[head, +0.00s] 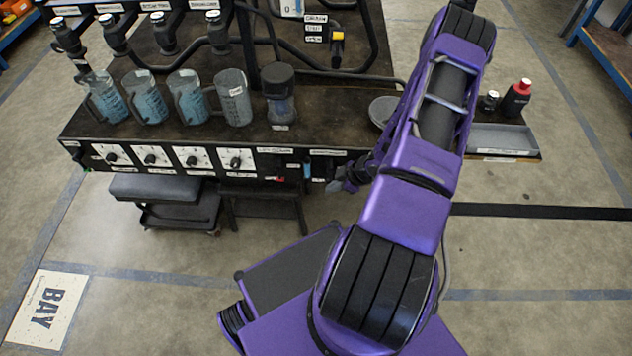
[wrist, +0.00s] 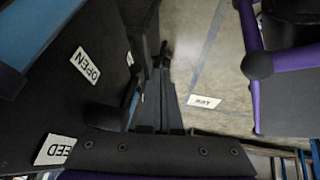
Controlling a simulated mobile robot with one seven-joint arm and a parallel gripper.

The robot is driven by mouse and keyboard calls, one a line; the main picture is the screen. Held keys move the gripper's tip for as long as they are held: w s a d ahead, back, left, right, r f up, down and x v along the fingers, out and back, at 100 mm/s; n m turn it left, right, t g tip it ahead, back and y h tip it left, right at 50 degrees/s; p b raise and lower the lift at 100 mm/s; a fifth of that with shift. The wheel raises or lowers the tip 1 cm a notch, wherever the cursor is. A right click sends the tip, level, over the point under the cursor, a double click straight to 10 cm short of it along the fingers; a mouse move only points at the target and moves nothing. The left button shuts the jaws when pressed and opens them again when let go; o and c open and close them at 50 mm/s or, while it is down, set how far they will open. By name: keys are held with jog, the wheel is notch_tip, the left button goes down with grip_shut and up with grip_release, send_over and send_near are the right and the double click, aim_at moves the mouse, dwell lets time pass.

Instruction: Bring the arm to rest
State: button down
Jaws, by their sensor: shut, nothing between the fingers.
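My purple arm reaches from my base up over the right part of the bench, then bends back down. My gripper (head: 342,184) hangs just in front of the bench's front edge, partly hidden behind the arm. In the wrist view my gripper (wrist: 164,50) shows as two dark fingers lying together, with nothing between them. A dark panel with an "OPEN" label (wrist: 85,65) is close on the left of the fingers; I cannot tell if they touch it.
A stool (head: 155,187) stands below. Floor by the BAY sign (head: 48,308) is clear.

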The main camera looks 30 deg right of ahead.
jog(key=shift+s+d, duration=0.55)
